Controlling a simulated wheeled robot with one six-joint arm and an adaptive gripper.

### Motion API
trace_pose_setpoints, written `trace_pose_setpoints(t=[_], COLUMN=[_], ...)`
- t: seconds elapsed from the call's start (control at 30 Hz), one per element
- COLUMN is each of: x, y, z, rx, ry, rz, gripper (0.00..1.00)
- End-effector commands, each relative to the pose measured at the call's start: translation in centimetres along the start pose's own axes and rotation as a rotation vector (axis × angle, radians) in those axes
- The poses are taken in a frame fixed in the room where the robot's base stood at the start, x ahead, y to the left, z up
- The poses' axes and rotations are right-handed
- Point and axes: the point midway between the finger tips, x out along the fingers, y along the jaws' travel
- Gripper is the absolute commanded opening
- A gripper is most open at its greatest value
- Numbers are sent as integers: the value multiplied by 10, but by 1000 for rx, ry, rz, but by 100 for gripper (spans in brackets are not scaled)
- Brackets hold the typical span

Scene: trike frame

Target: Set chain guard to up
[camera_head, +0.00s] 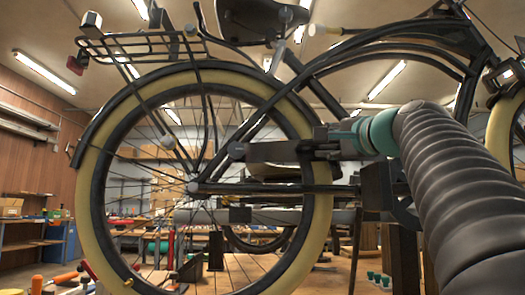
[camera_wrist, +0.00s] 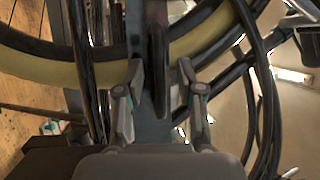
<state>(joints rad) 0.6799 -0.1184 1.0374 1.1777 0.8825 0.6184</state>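My gripper (camera_head: 308,149) is beside the rear wheel at about hub height, on the near side of the bike. In the wrist view its two fingers (camera_wrist: 160,85) are apart. A dark, narrow, upright piece (camera_wrist: 158,50) lies between them, with a gap visible on each side. It may be the chain guard seen edge-on, but I cannot tell for sure. In the head view a dark bar (camera_head: 265,152) runs left from the fingertips across the wheel, and a lower dark bar (camera_head: 270,189) runs from the hub. Which of these is the chain guard is unclear.
The rear wheel (camera_head: 88,205) with its cream tyre fills the left of the head view. The rear rack (camera_head: 140,45) and saddle (camera_head: 262,18) are above. Tools (camera_head: 65,278) and small green-capped items (camera_head: 378,280) lie on the wooden bench. Frame tubes surround my gripper closely.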

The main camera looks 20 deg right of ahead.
Motion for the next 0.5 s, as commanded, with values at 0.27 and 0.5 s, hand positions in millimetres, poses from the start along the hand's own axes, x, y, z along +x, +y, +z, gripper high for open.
trace_pose_setpoints(t=[0.27,0.5], x=[17,17], y=[0,0], z=[0,0], rx=[1,0], ry=[0,1], rz=[0,0], gripper=[37,37])
